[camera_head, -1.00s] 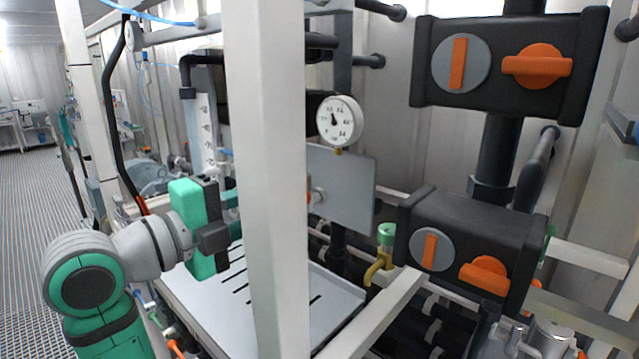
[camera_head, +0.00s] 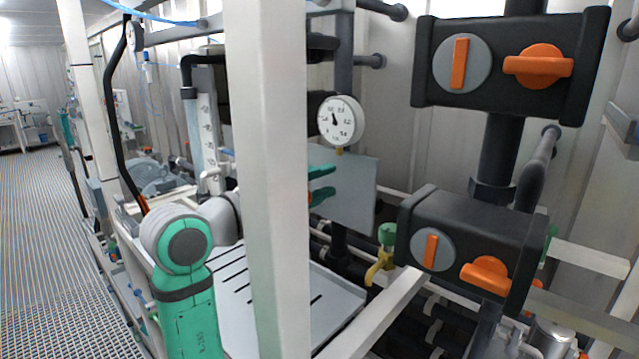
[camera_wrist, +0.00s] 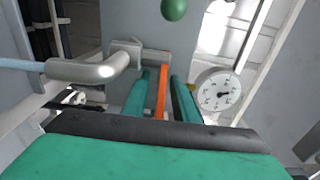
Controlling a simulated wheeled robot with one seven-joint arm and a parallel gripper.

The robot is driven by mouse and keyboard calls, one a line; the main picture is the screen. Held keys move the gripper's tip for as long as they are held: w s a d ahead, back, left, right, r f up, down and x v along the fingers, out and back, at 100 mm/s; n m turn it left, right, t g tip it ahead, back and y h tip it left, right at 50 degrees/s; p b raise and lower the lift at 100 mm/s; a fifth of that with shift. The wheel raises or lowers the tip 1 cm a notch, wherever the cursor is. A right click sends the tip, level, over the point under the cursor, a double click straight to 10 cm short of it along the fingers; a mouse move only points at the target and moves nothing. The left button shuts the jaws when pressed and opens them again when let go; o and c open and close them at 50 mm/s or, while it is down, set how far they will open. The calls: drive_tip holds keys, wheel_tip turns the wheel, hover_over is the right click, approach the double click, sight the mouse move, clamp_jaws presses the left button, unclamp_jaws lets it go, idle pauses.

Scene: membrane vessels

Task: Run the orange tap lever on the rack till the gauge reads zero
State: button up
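The orange tap lever (camera_wrist: 161,92) shows in the wrist view as an upright strip in front of a grey panel. My gripper (camera_wrist: 163,98) has its two green fingers apart, one on each side of the lever, with what looks like a small gap to it. The gauge (camera_wrist: 218,92) is right of the fingers in the wrist view.
The white post (camera_head: 268,180) stands in front of my wrist. Black valve blocks with orange handles (camera_head: 537,66) are at the right. A small yellow tap with a green top (camera_head: 386,236) is below the gauge. A bent metal pipe (camera_wrist: 95,70) is left of the fingers.

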clamp_jaws()
drive_tip(key=shift+w, duration=0.1)
idle(0.5)
drive_tip(key=shift+f, duration=0.1)
idle(0.6)
